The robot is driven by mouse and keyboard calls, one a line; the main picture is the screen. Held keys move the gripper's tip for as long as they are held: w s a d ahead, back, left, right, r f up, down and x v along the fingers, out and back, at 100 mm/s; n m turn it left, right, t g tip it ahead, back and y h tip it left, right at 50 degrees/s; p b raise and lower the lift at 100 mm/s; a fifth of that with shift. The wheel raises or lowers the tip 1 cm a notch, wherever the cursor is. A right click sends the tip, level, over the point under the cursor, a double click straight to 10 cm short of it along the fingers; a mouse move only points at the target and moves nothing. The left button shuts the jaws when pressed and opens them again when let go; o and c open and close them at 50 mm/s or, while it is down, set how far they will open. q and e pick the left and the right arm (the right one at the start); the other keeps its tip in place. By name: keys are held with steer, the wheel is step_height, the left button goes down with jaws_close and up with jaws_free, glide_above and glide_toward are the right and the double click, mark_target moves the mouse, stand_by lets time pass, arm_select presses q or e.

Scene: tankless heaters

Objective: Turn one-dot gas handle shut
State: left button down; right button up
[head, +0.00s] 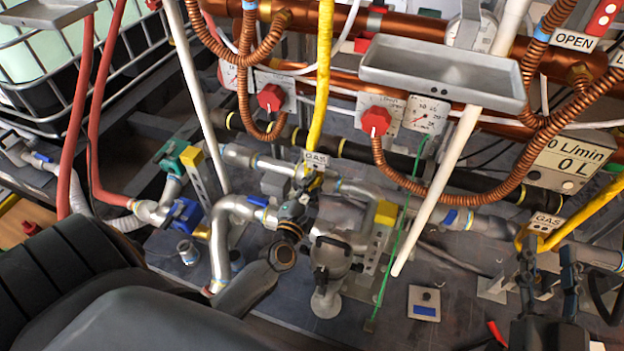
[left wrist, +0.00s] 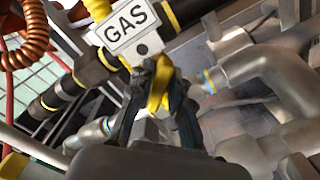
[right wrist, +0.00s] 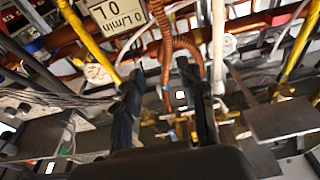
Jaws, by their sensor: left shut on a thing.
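A yellow gas handle (left wrist: 160,84) sits just below a white GAS label (left wrist: 126,27) in the left wrist view. My left gripper (left wrist: 158,92) is shut on this handle, with one dark finger on each side. In the head view the left gripper (head: 304,188) is under the GAS label (head: 316,159) on the yellow hose (head: 323,80); its fingers mostly hide the handle. My right gripper (head: 548,268) is open and empty at the lower right, near a second GAS label (head: 546,222). Its spread fingers also show in the right wrist view (right wrist: 165,90).
Grey pipes and valves crowd around the left gripper. Red knobs (head: 375,121) and copper hoses hang behind. A grey tray (head: 443,71) and white pole (head: 450,170) stand between the grippers. A red tag with white dots (head: 603,18) is at the top right.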

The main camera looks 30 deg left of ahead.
arm_select(q)
steer(key=m+p, duration=0.1)
steer(key=m, duration=0.2)
steer(key=shift+d+m+p, duration=0.1)
steer(key=shift+m+p, duration=0.2)
steer(key=m+p, duration=0.1)
steer(key=m, duration=0.1)
steer(key=shift+f+m, duration=0.15)
steer(key=shift+m, duration=0.45)
arm_select(e)
steer(key=s+d+f+g+h, duration=0.1)
steer(key=s+f+g, duration=0.1)
steer(key=f+g, duration=0.2)
steer(key=s+d+f+g+h, duration=0.1)
steer(key=s+d+f+g, duration=0.1)
steer(key=f+g, duration=0.3)
steer(key=shift+s+d+f+h, duration=0.15)
steer(key=shift+s+f+h, duration=0.3)
steer(key=shift+f, duration=1.95)
arm_select(q)
steer(key=shift+f, duration=0.1)
steer(key=c, duration=1.3)
jaws_free()
steer(key=shift+c, duration=0.2)
steer(key=v, duration=1.2)
